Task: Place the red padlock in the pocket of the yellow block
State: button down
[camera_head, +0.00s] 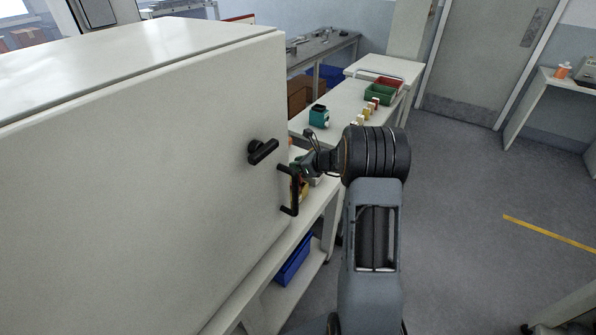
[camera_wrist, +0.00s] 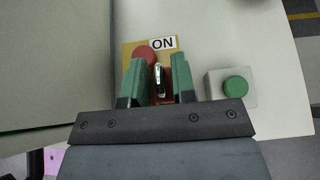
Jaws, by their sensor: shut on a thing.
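In the wrist view, my gripper (camera_wrist: 160,82) has its green fingers closed on the red padlock (camera_wrist: 161,98). The padlock's metal shackle shows between the fingertips, and its red body is mostly hidden by them. The yellow block (camera_wrist: 127,49) lies just beyond the fingertips, with a round red part and an ON label on it. Its pocket is hidden or cannot be made out. I cannot tell whether the padlock touches the block. In the head view, my gripper (camera_head: 304,162) is partly hidden by the white cabinet's edge, and a little yellow (camera_head: 303,190) shows behind the black handle.
The large white cabinet (camera_head: 150,180) with black handles stands close on the left. A grey box with a green button (camera_wrist: 235,86) sits right of the yellow block on the white table. Green (camera_head: 380,94) and red trays stand farther back. Floor on the right is clear.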

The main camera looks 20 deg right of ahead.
jog(key=shift+f, duration=1.45)
jog(key=shift+f, duration=0.2)
jog(key=c, duration=0.9)
grip_release()
jog(key=shift+c, duration=0.2)
jog(key=shift+r, duration=0.1)
jog(key=shift+r+p, duration=0.25)
jog(key=shift+p, duration=0.1)
jog(key=b+v, duration=0.1)
jog(key=v, duration=1.1)
jog(key=shift+f, duration=0.2)
